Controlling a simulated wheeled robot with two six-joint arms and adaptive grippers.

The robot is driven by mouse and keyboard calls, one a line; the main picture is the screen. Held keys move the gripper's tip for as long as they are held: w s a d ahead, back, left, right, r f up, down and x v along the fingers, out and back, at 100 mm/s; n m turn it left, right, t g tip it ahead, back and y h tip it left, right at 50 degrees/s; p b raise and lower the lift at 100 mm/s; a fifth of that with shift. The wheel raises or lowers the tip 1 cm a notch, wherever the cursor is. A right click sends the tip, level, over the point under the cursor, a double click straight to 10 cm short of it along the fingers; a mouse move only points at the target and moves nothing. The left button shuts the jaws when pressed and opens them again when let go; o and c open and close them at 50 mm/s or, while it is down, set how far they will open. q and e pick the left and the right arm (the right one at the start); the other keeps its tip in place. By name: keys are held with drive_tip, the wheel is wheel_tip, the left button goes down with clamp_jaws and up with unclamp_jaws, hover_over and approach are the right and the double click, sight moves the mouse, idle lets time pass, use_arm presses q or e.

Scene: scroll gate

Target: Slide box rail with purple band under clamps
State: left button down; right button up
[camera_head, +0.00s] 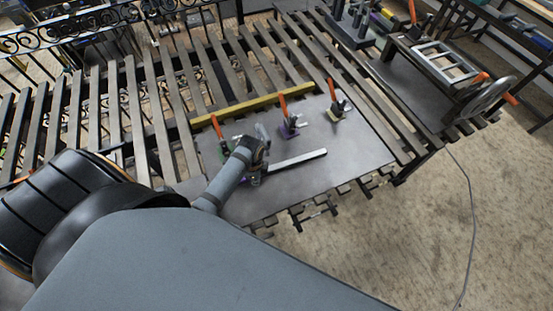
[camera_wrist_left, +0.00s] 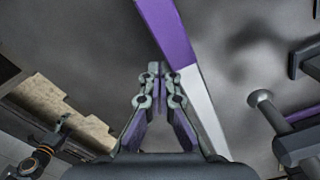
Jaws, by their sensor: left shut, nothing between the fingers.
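The box rail (camera_head: 298,161) is a light grey bar lying on the grey plate. In the left wrist view its purple band (camera_wrist_left: 165,32) runs from the top edge, with a bare pale part (camera_wrist_left: 204,108) nearer me. In the head view my arm hides the rail's left end. My left gripper (camera_head: 258,172) is at that end. In the left wrist view its shut fingertips (camera_wrist_left: 154,70) are just left of the rail, holding nothing; contact is unclear. Clamps with orange handles stand behind the rail: left (camera_head: 216,126), middle (camera_head: 284,108), right (camera_head: 333,92). My right gripper is out of view.
A yellow bar (camera_head: 247,106) lies along the plate's back edge, behind the clamps. The grey plate (camera_head: 360,150) is clear right of the rail. Dark slats (camera_head: 135,115) extend left. A frame with a handwheel (camera_head: 487,98) stands at right.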

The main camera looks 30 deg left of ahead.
use_arm(q)
drive_tip(key=shift+w+a, duration=0.45)
drive_tip(key=shift+a, duration=0.05)
drive_tip(key=shift+s+d, duration=0.1)
drive_tip(key=shift+s+d, duration=0.75)
drive_tip(key=shift+d, duration=0.15)
wheel_tip(320, 180, up, 8)
idle(0.5)
idle(0.5)
